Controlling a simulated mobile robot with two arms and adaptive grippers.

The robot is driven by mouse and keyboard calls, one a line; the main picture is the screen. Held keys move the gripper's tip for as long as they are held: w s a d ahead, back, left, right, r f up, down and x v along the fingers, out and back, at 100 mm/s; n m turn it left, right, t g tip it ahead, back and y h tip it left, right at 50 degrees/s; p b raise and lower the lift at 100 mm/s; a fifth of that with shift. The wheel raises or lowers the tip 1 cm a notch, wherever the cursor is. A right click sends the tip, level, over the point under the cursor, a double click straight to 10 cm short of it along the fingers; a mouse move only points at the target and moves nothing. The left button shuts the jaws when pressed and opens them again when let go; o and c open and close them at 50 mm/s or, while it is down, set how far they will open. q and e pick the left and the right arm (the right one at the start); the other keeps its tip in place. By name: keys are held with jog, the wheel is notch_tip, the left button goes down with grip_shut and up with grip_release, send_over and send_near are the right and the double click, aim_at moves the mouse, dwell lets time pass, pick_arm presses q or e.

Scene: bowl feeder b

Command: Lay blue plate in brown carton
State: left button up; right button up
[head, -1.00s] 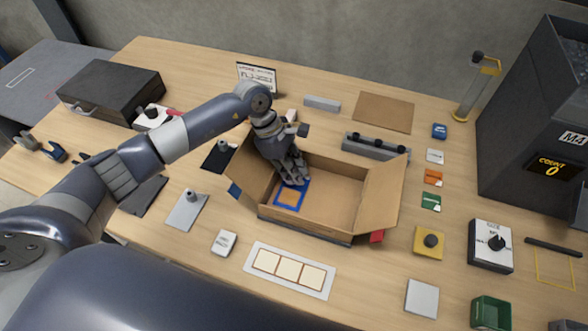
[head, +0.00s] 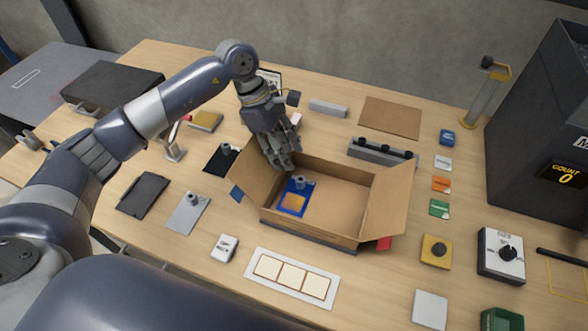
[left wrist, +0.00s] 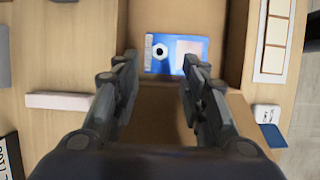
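The blue plate (head: 291,206) lies flat on the floor of the open brown carton (head: 335,200), near its left end. It has a grey knob and an orange-tan square on it. The plate also shows in the left wrist view (left wrist: 190,43), inside the carton (left wrist: 240,30). My left gripper (head: 284,163) is above the carton's back left wall, apart from the plate. In the left wrist view its fingers (left wrist: 158,85) are spread with nothing between them. My right gripper does not show.
A white card with three cream squares (head: 290,279) lies in front of the carton. A grey bar with black knobs (head: 382,153) is behind it. A grey knobbed plate (head: 187,214) and a black one (head: 222,160) lie to its left. Small coloured tiles and a yellow plate (head: 436,252) lie right.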

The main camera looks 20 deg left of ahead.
pick_arm(q)
jog(key=shift+v, duration=1.8)
jog(key=shift+r, duration=0.1)
